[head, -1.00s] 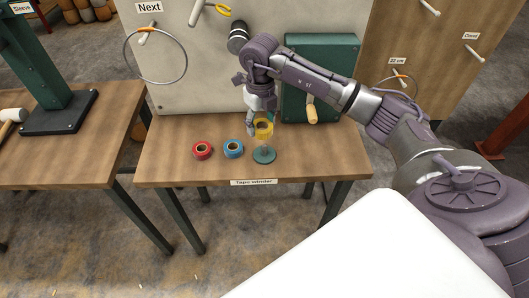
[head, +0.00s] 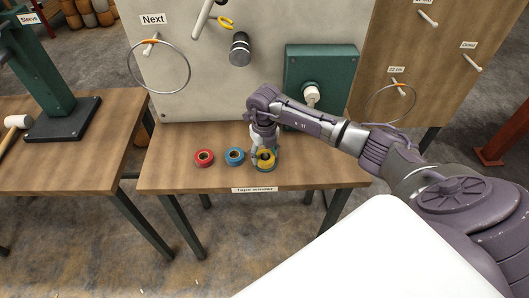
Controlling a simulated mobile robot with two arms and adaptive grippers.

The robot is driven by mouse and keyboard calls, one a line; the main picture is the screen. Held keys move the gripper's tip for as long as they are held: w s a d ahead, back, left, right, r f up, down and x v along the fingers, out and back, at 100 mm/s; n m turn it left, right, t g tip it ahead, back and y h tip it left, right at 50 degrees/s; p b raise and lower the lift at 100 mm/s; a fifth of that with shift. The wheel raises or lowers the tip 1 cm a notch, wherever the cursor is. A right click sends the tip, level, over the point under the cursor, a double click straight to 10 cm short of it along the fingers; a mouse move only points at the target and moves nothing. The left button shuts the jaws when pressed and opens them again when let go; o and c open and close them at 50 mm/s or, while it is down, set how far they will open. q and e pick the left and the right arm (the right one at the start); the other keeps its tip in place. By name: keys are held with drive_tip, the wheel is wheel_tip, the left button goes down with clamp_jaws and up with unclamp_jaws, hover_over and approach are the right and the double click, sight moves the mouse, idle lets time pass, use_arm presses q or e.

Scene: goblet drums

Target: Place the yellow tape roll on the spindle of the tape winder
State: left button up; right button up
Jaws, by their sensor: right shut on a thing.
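The yellow tape roll (head: 266,158) is low over the green round base of the tape winder (head: 265,168), on the table behind the "Tape winder" label. My right gripper (head: 262,150) comes down from above and is shut on the roll. The spindle is hidden by the roll and gripper. I cannot tell whether it passes through the roll's hole or whether the roll rests on the base. My left gripper is not in view.
A blue tape roll (head: 234,156) lies just left of the winder, and a red tape roll (head: 204,158) lies further left. A green box (head: 320,72) is on the panel behind. The table (head: 180,140) is clear at its left part.

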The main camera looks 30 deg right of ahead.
drive_tip(key=shift+f, duration=0.2)
drive_tip(key=o, duration=1.2)
drive_tip(key=shift+r, duration=0.1)
drive_tip(key=shift+c, duration=0.2)
drive_tip(key=shift+r, duration=0.3)
wheel_tip(320, 180, up, 12)
drive_tip(key=b, duration=0.2)
drive_tip(key=shift+f, duration=0.15)
